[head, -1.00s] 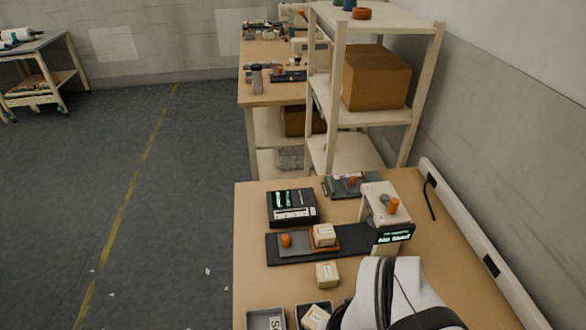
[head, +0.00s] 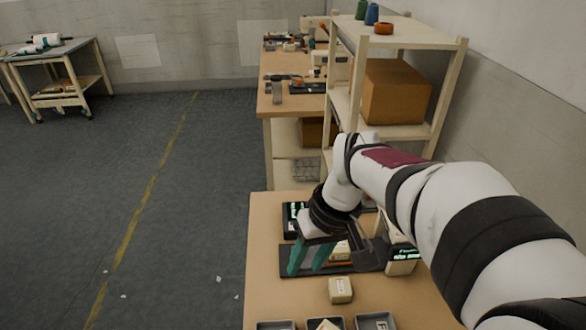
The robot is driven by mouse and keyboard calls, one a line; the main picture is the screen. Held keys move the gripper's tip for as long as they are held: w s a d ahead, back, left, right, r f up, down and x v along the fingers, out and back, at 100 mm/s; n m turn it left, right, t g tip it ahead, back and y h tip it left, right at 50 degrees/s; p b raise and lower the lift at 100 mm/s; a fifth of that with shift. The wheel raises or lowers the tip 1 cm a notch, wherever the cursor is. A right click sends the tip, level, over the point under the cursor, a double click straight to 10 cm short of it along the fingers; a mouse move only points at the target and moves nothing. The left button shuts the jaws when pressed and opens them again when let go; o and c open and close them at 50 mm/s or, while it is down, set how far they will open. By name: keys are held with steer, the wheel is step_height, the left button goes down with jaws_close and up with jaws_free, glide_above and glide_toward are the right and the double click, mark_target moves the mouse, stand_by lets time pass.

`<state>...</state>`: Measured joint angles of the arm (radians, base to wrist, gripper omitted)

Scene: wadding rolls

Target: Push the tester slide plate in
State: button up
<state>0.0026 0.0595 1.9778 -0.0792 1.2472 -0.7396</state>
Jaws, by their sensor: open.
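The tester's long dark base (head: 345,269) lies across the table, with its cream body and lit display (head: 404,255) at the right end. A cream labelled block (head: 340,254) sits on the slide plate and is partly covered by my gripper. My arm and gripper hide most of the slide plate and its orange knob. My gripper (head: 306,270) points down over the left part of the tester, with its two teal fingers apart. It is open, and I cannot tell whether a finger touches the plate or knob.
Another cream block (head: 340,290) lies on the table in front of the tester. Several trays stand at the front edge, one of them a grey tray (head: 377,321). A black device (head: 291,219) is behind the tester, partly hidden. A shelf rack (head: 450,60) stands beyond the table.

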steer(key=w+f+n, duration=0.1)
steer(key=w, duration=0.1)
steer(key=w+f+n, duration=0.1)
steer(key=w, duration=0.2)
steer(key=w+f+n, duration=0.1)
steer(key=w, duration=0.2)
steer(key=shift+w+a+n, duration=0.25)
steer(key=shift+a+n, duration=0.05)
steer(key=shift+a, duration=0.05)
steer(key=shift+c, duration=1.2)
steer(key=w+f+n, duration=0.2)
steer(key=w, duration=0.1)
steer(key=w+f+n, duration=0.1)
steer(key=w+f, duration=0.1)
steer(key=w, duration=0.2)
steer(key=w+a+f+n+t, duration=0.1)
steer(key=w+f+n, duration=0.1)
steer(key=w+f, duration=0.1)
steer(key=shift+w+n+y, duration=0.3)
jaws_close()
steer(key=x, duration=1)
steer(key=shift+w+a+f, duration=0.1)
steer(key=shift+w+f, duration=0.15)
steer(key=shift+f, duration=0.1)
steer(key=d, duration=0.1)
steer(key=s+d, duration=0.1)
steer(key=shift+s+d+r, duration=0.1)
steer(key=shift+d, duration=0.2)
steer(key=shift+s+d, duration=0.3)
steer(key=shift+d, duration=0.25)
